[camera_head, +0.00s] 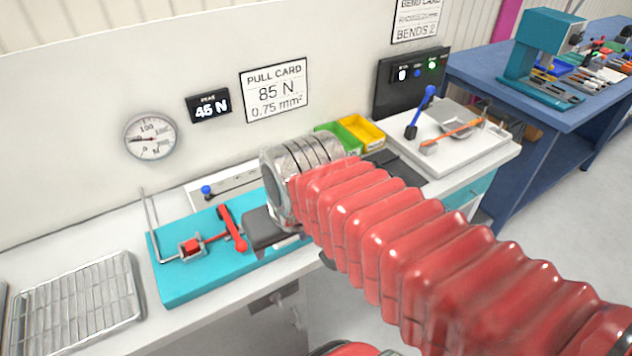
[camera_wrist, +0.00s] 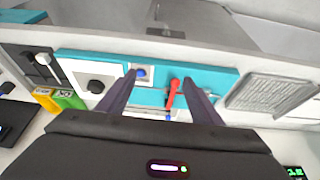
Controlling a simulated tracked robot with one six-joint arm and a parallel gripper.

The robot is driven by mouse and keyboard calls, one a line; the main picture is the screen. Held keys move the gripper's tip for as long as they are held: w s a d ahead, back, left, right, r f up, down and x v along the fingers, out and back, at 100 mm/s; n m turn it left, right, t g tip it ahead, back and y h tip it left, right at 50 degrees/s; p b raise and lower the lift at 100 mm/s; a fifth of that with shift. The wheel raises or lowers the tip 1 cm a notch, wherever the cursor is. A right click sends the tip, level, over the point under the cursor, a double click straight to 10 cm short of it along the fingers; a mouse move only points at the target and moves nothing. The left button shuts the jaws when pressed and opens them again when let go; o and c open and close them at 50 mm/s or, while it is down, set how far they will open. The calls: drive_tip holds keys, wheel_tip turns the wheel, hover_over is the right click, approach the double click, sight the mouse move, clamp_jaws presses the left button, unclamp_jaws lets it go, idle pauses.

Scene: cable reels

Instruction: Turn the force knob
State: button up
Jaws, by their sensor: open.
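A teal bench tester (camera_head: 190,279) stands on the white bench. It carries a red lever (camera_head: 232,228) and a small red clamp (camera_head: 190,246). In the wrist view, a black round knob (camera_wrist: 96,86), which looks like the force knob, sits on a pale plate toward the left of the tester (camera_wrist: 225,80). My gripper (camera_wrist: 160,81) is open and empty, its fingers either side of the red lever in that picture. The knob lies outside the fingers, to their left.
A wire rack (camera_head: 75,308) lies left of the tester. A blue-knobbed slide (camera_head: 206,189) is behind it. Green (camera_head: 338,137) and yellow (camera_head: 361,131) bins and a white bending device (camera_head: 455,150) stand to the right. A gauge (camera_head: 150,136) is on the wall.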

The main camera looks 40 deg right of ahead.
drive_tip(key=w+d+r+n+g, duration=0.1)
drive_tip(key=w+d+n+g, duration=0.3)
drive_tip(key=w+d, duration=1.5)
drive_tip(key=d, duration=0.3)
drive_tip(key=shift+r+g, duration=0.3)
drive_tip(key=shift+r, duration=0.05)
drive_tip(key=shift+w, duration=0.1)
wheel_tip(320, 180, down, 14)
drive_tip(key=shift+r, duration=0.1)
drive_tip(key=shift+c, duration=0.3)
